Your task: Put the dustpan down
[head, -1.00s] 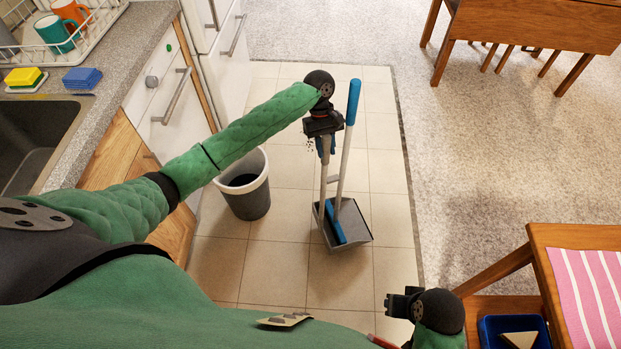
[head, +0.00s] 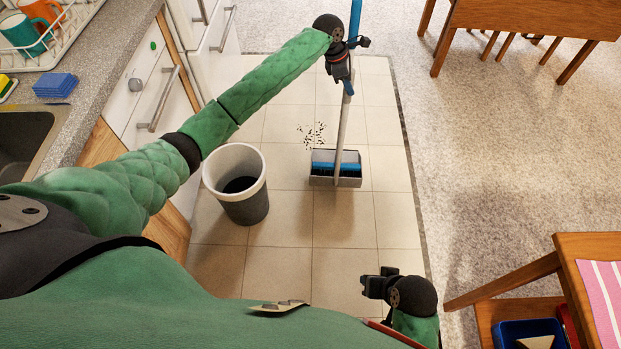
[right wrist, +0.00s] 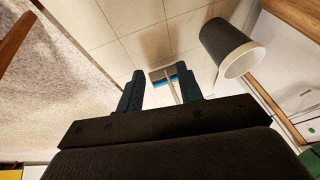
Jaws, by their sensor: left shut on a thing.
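The grey dustpan (head: 318,180) is at or just above the tiled floor, with a long upright handle. A broom with a blue head (head: 335,166) and a tall blue-topped pole (head: 355,18) stands with it, its head over the pan. The two poles largely overlap in the head view. My left gripper (head: 346,86) is shut on the upper dustpan handle. Whether the pan touches the floor is unclear. My right gripper (head: 372,286) is empty at the lower right. Its fingers (right wrist: 160,90) are apart in the right wrist view, where the pan shows small beyond them.
Dark crumbs (head: 315,134) lie on the tiles just behind the pan. A grey bin (head: 245,205) with a white rim stands left of it. Cabinets (head: 150,85) line the left. A wooden table (head: 590,245) is at the lower right. Tiles in front of the pan are clear.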

